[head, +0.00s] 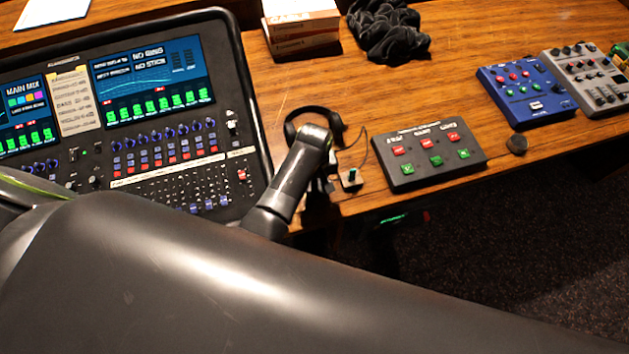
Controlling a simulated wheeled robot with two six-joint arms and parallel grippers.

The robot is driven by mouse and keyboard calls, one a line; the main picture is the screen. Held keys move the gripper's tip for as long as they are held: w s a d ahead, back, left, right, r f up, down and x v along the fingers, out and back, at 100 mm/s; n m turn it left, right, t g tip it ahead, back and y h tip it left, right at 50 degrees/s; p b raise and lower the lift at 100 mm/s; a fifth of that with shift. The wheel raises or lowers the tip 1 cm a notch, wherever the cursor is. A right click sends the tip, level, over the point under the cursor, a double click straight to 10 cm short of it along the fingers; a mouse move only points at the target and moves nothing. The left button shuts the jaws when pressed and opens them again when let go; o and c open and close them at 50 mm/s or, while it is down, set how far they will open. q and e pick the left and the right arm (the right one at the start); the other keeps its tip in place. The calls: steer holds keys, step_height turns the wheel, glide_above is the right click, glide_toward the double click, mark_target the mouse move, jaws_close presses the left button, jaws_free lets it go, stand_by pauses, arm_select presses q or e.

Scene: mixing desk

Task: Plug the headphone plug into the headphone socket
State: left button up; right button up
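The black headphones (292,125) lie on the wooden desk just right of the mixing console, partly hidden behind my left wrist. A thin dark cable (363,153) curves from near them towards a small pale block (351,184) with a green and dark piece standing on it. I cannot tell whether that piece is the headphone plug. No headphone socket can be made out clearly. My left gripper (322,192) is by the desk's front edge, just left of the small block. Its fingers are dark and mostly hidden by the wrist, so its opening is unclear. My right gripper is not seen.
The mixing console (262,150) fills the left. A black button box (480,166) sits right of the small block. A round dark knob (516,144), a blue box (540,113) and a grey box (598,95) are farther right. Stacked boxes (302,25) and black cloth (388,30) lie behind.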

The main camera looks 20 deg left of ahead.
arm_select(q)
jaws_close()
steer(key=shift+r, duration=0.1)
steer(key=shift+r, duration=2.95)
